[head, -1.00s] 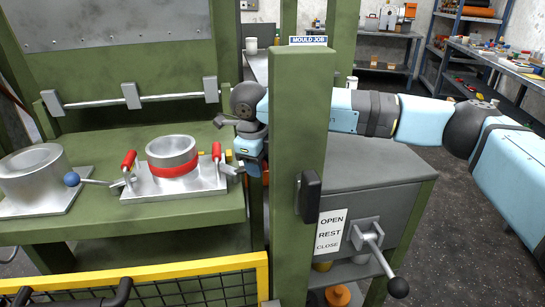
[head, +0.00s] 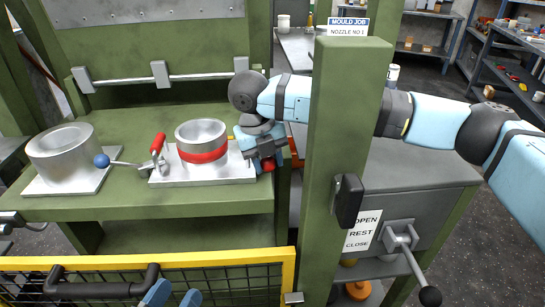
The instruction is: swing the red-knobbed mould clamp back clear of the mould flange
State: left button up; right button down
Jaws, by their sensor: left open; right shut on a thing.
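The mould (head: 202,133) is a grey metal ring with a red band on a square flange plate (head: 215,174) on the green press table. One red-handled clamp (head: 157,143) stands tilted at the flange's left edge. My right gripper (head: 265,161) is at the flange's right end, shut on the other red-knobbed clamp. Only a red piece of that clamp (head: 268,167) shows below the fingers; the gripper hides the rest. I cannot tell whether the clamp is clear of the flange. My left gripper (head: 172,297) is open and empty at the bottom edge, partly cut off.
A second grey mould (head: 62,157) stands at left, beside a blue-knobbed lever (head: 102,160). A green post (head: 345,150) stands in front of my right arm. A yellow-topped mesh guard (head: 230,257) runs along the front. A lever (head: 415,265) juts from the grey cabinet at right.

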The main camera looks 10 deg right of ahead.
pick_arm(q)
jog(key=shift+f, duration=0.1)
pick_arm(e)
jog(key=shift+a, duration=0.15)
pick_arm(q)
jog(key=shift+s+f, duration=0.1)
jog(key=shift+f, duration=0.05)
pick_arm(e)
jog(key=shift+r+m, duration=0.1)
jog(key=shift+m, duration=0.2)
jog(key=c, duration=0.7)
grip_release()
jog(key=shift+a, duration=0.1)
pick_arm(q)
jog(key=shift+w+r, duration=0.2)
